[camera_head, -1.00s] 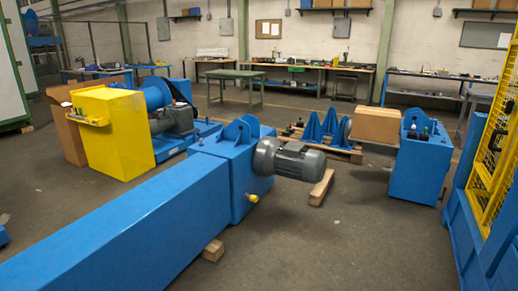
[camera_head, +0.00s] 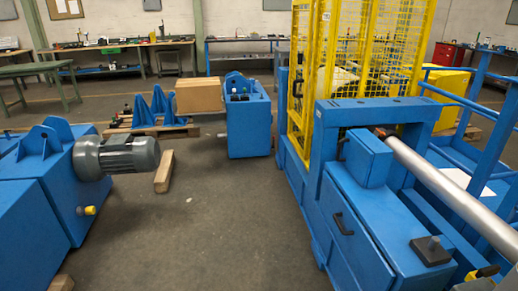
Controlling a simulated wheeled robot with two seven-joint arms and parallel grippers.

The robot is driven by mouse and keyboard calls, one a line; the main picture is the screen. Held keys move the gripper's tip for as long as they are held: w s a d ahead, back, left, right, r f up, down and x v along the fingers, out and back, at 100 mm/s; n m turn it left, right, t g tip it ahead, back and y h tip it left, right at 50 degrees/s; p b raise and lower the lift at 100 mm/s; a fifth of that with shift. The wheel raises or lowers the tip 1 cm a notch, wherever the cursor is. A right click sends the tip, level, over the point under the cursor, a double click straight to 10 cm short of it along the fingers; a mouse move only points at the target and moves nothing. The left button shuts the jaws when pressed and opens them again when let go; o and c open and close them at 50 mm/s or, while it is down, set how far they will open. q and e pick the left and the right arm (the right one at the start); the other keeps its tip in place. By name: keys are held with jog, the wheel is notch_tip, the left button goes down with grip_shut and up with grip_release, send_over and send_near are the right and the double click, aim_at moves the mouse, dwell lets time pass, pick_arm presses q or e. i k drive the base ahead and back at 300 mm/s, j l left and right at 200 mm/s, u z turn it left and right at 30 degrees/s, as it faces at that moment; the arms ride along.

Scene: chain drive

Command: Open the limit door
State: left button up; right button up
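No door in view is marked as the limit door, and I cannot tell which one it is. A blue machine (camera_head: 385,113) at the right has a blue front panel (camera_head: 370,238) with a black handle (camera_head: 342,223). A dark gap shows along the panel's top edge; I cannot tell whether it is ajar. Behind it stands a yellow mesh guard (camera_head: 390,45) with a dark latch or handle (camera_head: 297,88) on its left side. Neither of my grippers is in view.
A grey motor (camera_head: 117,155) on a blue housing (camera_head: 45,185) sticks out at the left. A wooden block (camera_head: 164,172) lies on the floor. A blue cabinet (camera_head: 249,120) and a cardboard box (camera_head: 198,95) stand behind. The floor (camera_head: 215,230) between is clear.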

aim_at(357, 159)
jog(key=i+z, duration=0.2)
jog(key=z, duration=0.65)
